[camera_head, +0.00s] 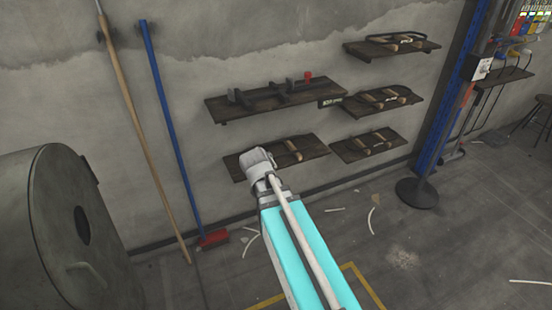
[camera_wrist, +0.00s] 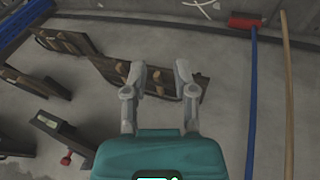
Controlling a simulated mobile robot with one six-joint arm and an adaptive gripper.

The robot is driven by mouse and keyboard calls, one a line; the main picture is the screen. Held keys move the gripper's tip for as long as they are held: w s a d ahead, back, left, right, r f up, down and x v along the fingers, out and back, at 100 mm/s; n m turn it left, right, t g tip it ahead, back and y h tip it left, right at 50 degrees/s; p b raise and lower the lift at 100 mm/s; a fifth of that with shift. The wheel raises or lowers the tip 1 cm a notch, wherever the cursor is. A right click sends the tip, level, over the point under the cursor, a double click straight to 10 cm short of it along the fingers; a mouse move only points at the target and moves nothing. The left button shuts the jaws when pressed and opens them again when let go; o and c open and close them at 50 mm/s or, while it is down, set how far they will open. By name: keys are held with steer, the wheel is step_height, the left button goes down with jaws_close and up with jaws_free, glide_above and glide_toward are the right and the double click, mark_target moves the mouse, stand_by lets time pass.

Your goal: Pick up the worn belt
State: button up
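Belts lie around wooden pegs on dark wall boards; I cannot tell which is the worn one. Dark loops show on the top right board (camera_head: 372,51), the middle right board (camera_head: 362,108) and the lower right board (camera_head: 349,153). My gripper (camera_wrist: 160,72) is open in the wrist view, its two fingers apart with nothing visibly held. The lower left board (camera_wrist: 112,68) with pegs lies behind the fingers; the same board (camera_head: 315,147) is partly hidden by my arm in the head view. Whether a belt lies on it is unclear.
A board with a dark fixture and red knob (camera_head: 307,76) is above the lower left board. A blue pole (camera_head: 170,130) with a red head and a wooden pole (camera_head: 135,110) lean on the wall. A grey drum (camera_head: 70,230) stands left. Strips litter the floor.

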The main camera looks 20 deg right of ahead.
steer(key=w+d+f+n+t+h+b, duration=0.3)
steer(key=w+d+f+t+h+b, duration=0.25)
steer(key=w+d+f+b, duration=0.9)
steer(key=n+t+h+b, duration=0.2)
steer(key=n+t+b, duration=0.45)
steer(key=b, duration=1.25)
glide_toward(289, 154)
steer(key=v, duration=0.3)
steer(key=shift+s+r+n+y, duration=0.15)
steer(key=shift+r+n+y, duration=0.1)
steer(key=shift+n, duration=0.2)
steer(key=shift+x, duration=4.3)
steer(key=shift+d+f, duration=0.1)
steer(key=shift+d, duration=0.05)
steer(key=shift+x, duration=2.5)
